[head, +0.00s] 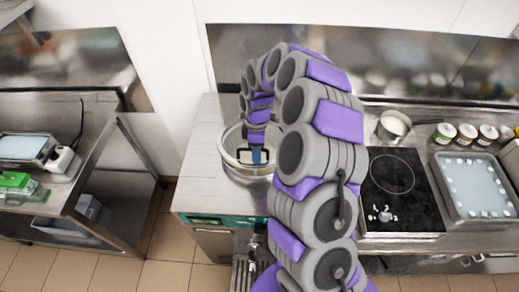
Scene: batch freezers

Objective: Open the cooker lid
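The cooker (233,170) is a round vessel with a pale metal rim, set in the steel counter left of the middle in the head view. Its lid (238,139) looks round and pale; my arm covers its right side, and I cannot tell whether it is raised. My gripper (257,157) points down over the cooker's top. A small dark blue part shows at its tip. Whether the fingers touch or hold anything is too small to tell.
Right of my arm are a black hob (400,190), a saucepan (394,126), several jars (466,134) and a steel tray (474,186). A steel table (92,150) with green items stands at left. Tiled floor (165,240) lies between it and the counter.

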